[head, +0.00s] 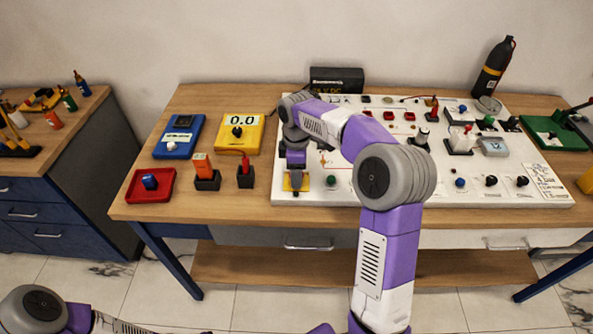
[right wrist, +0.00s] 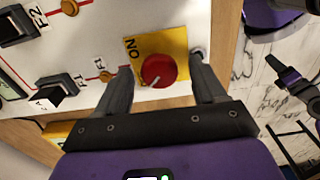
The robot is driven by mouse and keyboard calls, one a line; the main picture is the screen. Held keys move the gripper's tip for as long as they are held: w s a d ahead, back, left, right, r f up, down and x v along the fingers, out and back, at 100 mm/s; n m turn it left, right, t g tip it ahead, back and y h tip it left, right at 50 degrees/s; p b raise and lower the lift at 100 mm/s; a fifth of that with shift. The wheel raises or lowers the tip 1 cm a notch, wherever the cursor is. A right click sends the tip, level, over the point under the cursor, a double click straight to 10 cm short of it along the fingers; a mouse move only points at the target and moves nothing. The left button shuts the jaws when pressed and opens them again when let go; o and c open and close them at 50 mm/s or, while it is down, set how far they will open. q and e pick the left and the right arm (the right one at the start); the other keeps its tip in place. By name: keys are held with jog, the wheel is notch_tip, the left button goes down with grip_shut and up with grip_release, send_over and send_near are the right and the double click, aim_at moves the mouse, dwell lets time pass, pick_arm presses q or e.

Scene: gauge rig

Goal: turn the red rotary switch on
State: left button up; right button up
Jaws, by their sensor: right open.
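The red rotary switch (right wrist: 158,71) is a round red knob on a yellow plate (right wrist: 176,42) in the right wrist view. An ON label is printed at the plate's upper left. A short white mark on the knob points down and left in that view, not at the label. My right gripper (right wrist: 161,64) is open, with one finger on each side of the knob; I cannot tell whether either touches it. In the head view the right gripper (head: 296,172) is over the yellow plate (head: 296,187) at the panel's front left, hiding the knob. My left gripper is out of view.
The white panel (head: 345,192) carries several other switches and knobs, including a green one (head: 331,180). Left of it are a yellow meter (head: 240,134), a blue box (head: 179,136), a red tray (head: 151,186) and an orange-handled switch (head: 204,170). Bare wood lies along the table's front.

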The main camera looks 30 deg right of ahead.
jog(key=c, duration=1)
jog(key=shift+r+m+p, duration=0.15)
jog(key=shift+m+p, duration=1.4)
jog(key=shift+m, duration=0.25)
jog(key=shift+c, duration=0.2)
jog(key=m+p, duration=0.2)
jog(key=m, duration=0.2)
jog(key=shift+m+p, duration=0.3)
jog(key=shift+p, duration=0.05)
jog(key=m+p, duration=0.2)
jog(key=m, duration=0.3)
jog(key=m+p, duration=0.2)
jog(key=m, duration=0.2)
jog(key=shift+m, duration=0.5)
